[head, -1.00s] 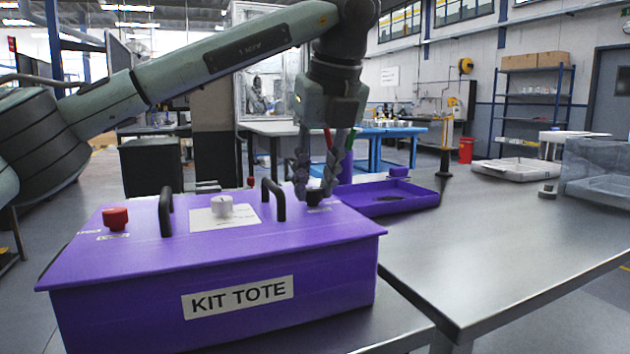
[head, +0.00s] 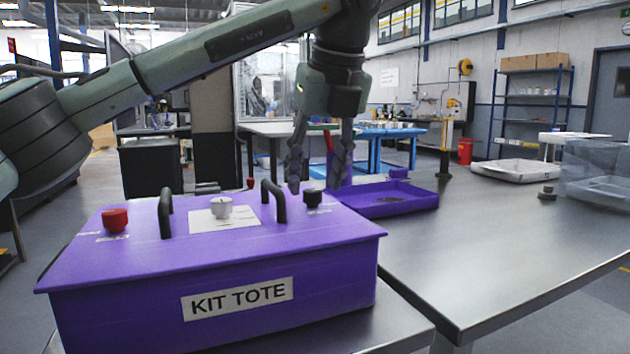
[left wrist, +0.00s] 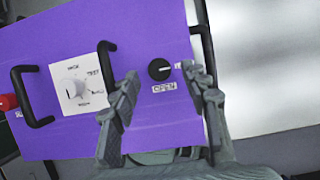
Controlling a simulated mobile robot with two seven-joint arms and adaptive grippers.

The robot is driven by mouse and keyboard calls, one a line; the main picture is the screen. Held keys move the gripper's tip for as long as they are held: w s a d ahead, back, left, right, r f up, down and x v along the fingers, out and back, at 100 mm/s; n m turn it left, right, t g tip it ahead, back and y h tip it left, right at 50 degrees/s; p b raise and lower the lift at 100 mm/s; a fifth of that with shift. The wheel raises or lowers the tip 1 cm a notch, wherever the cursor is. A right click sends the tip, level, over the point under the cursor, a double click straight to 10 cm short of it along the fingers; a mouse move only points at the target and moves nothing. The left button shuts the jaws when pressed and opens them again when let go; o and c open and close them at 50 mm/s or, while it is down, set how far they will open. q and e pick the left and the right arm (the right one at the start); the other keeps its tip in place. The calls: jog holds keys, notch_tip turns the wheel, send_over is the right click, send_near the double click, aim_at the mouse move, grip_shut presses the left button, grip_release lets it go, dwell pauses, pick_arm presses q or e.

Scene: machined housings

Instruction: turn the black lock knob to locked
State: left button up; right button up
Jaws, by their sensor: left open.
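The black lock knob (head: 312,198) stands on the right end of the purple KIT TOTE lid (head: 150,250). In the left wrist view the knob (left wrist: 159,69) has a white mark that appears to point right, toward a small label (left wrist: 178,65) partly hidden by a finger. An OPEN label (left wrist: 163,88) sits below the knob in that view. My left gripper (head: 315,183) is open and empty just above the knob, its fingers apart on either side and not touching it. My right gripper is not in view.
Two black handles (head: 273,200) (head: 166,213) rise from the lid, one close to the knob. A white dial (head: 221,207) and a red knob (head: 115,220) are on the lid. A purple tray (head: 390,205) lies behind the tote. The metal table (head: 480,260) at right is mostly clear.

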pick_arm(q)
jog(key=v, duration=1)
jog(key=shift+r, duration=0.25)
jog(key=shift+s+f, duration=0.1)
jog(key=shift+s, duration=0.1)
